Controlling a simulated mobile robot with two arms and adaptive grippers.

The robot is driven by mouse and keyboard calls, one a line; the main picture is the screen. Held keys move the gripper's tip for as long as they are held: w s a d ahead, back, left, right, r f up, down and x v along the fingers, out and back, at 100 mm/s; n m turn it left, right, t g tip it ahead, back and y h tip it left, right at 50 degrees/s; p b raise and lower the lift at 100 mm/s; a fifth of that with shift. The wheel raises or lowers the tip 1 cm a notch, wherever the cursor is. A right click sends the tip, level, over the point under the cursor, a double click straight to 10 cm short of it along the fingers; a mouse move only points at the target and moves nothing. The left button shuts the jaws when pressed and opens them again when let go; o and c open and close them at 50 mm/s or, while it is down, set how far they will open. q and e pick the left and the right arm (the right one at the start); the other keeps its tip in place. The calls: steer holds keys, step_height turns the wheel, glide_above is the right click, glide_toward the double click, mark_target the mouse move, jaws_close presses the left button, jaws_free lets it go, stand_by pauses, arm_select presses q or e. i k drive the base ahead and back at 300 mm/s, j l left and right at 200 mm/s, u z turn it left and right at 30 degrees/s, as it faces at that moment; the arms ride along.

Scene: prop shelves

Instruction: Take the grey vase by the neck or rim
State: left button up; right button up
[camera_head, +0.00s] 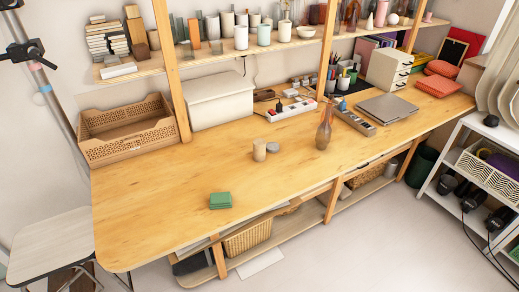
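A brown, translucent-looking vase (324,131) with a narrow neck stands upright on the wooden table (160,205), right of the middle. I cannot pick out a clearly grey vase with a neck. Several small vessels stand on the upper shelf (225,53), among them a grey cylinder (213,27) and a grey-toned cup (264,36); they are too small to tell which is a vase. Neither of my grippers is in view.
A beige cylinder (259,150), a grey disc (272,147) and green squares (220,200) lie left of the brown vase. A power strip (291,110), a grey tool tray (355,120) and a laptop (387,107) are behind or right of it. The table's front left is clear.

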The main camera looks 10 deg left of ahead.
mark_target(323, 132)
steer(key=i+l+u, duration=0.3)
steer(key=i+l, duration=0.2)
steer(key=l, duration=0.15)
steer(key=i+l+u, duration=0.1)
steer(key=i+l, duration=0.15)
steer(key=i+l+u, duration=0.15)
steer(key=l, duration=0.35)
